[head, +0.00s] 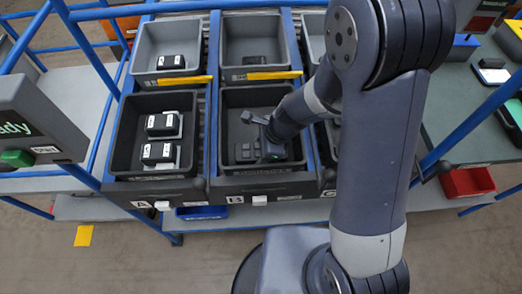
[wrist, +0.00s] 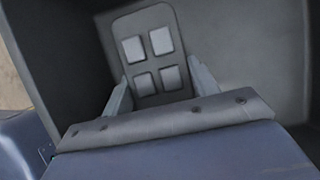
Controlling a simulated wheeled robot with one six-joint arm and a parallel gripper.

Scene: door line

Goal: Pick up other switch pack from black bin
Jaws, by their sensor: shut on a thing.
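A switch pack (wrist: 152,55), a dark grey plate with several light square buttons, is between the two fingers of my gripper (wrist: 158,88) in the wrist view. The fingers press on its two sides, so my gripper is shut on it. In the head view my gripper (head: 258,140) reaches down into the black bin (head: 229,170) in the middle of the front row, marked B. A dark item with buttons (head: 244,153) shows low in that bin, partly hidden by my gripper. Whether the held pack touches the bin floor I cannot tell.
The front left bin (head: 122,150), marked A, holds two black and white items (head: 160,124). Grey bins (head: 253,35) stand behind, with yellow strips between the rows. Blue rack posts and bin walls surround my arm. A red tray (head: 467,182) stands at the right.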

